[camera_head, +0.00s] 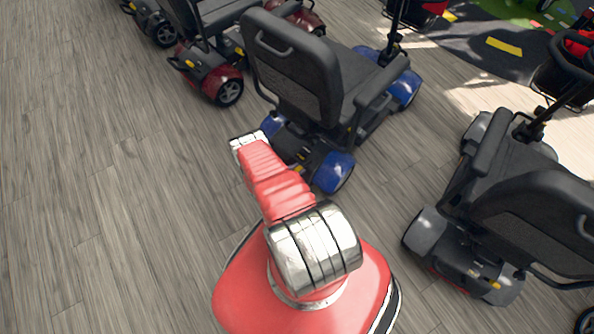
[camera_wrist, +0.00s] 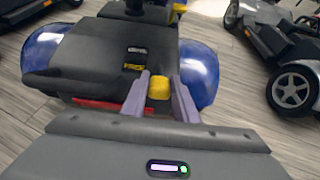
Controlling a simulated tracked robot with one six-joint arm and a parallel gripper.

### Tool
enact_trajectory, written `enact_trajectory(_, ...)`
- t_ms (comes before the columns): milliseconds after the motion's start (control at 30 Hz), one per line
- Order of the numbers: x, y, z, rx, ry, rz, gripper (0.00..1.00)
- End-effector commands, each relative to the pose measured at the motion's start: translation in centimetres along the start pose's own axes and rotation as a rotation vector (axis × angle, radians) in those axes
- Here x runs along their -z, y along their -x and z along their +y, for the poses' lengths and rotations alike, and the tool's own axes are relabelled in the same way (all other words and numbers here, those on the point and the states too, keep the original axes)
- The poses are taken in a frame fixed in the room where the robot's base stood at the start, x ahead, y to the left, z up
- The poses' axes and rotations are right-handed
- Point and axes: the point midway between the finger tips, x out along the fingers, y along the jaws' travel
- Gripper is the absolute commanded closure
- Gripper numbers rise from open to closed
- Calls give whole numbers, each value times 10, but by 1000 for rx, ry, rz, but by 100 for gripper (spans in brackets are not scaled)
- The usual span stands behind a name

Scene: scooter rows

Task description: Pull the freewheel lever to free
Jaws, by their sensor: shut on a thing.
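The blue scooter (camera_head: 335,172) stands in the middle of the head view, its rear towards me. In the wrist view its dark rear cover (camera_wrist: 90,58) lies between two blue fenders. The yellow freewheel lever (camera_wrist: 158,88) sits at the rear edge, between the two grey-purple fingers of my gripper (camera_wrist: 158,98). The gripper is shut on the lever.
A grey scooter (camera_head: 430,230) stands at the right; its wheel (camera_wrist: 292,90) shows in the wrist view. A red scooter (camera_head: 212,78) stands at the upper left. The wooden floor (camera_head: 100,200) at the left is clear. A red reflector strip (camera_wrist: 100,104) lies beside the left finger.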

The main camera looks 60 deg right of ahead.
Motion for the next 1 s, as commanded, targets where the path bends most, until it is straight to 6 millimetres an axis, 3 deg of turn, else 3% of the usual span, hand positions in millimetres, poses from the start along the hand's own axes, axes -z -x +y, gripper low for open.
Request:
enact_trajectory(100, 6, 0, -5, 4, 4, 14, 100)
enact_trajectory(133, 6, 0, -5, 4, 4, 15, 71)
enact_trajectory(367, 4, 1, -2, 0, 3, 11, 55)
enact_trajectory(767, 3, 6, 1, -4, 2, 8, 55)
enact_trajectory(1000, 3, 32, 1, -6, 4, 7, 55)
